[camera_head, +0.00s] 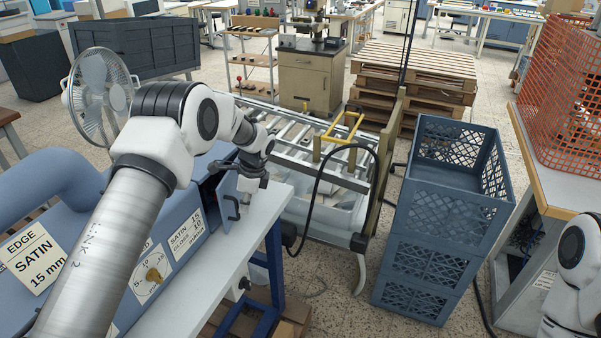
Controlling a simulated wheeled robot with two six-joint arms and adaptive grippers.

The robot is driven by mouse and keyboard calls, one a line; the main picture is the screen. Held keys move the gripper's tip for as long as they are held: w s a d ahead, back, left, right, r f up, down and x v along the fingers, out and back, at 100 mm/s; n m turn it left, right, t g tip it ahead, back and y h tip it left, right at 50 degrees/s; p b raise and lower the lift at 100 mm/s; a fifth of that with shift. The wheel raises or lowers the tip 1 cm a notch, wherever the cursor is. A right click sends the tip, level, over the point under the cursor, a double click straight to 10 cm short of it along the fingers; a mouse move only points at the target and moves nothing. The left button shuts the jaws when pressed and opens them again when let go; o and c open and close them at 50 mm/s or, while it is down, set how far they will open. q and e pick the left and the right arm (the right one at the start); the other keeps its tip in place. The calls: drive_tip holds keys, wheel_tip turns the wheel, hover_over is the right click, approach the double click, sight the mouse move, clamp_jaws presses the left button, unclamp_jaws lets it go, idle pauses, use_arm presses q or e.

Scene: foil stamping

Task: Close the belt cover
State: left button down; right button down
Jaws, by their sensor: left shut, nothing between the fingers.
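The belt cover (227,189) is a small blue hinged panel with a dark handle (232,208), at the right end of the blue machine (75,245). It stands open, away from the body, and a dark gap with a bit of red shows behind it. My left gripper (250,182) is shut and empty, pointing down just right of the cover's upper part. I cannot tell whether it touches the cover. My left arm hides part of the machine. My right arm shows at the lower right edge; its gripper is out of view.
The white bench top (262,212) right of the cover is narrow and clear. A roller conveyor (290,135) with a yellow frame stands behind. Stacked blue crates (432,262) stand right, near a wooden-edged table (545,180). A fan (97,92) stands behind the machine.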

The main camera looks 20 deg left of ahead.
sight(231, 197)
use_arm(q)
drive_tip(key=a, duration=0.1)
drive_tip(key=s+a+m, duration=0.1)
drive_tip(key=shift+a, duration=0.4)
drive_tip(key=shift+s+a+f, duration=0.1)
drive_tip(key=shift+a, duration=0.45)
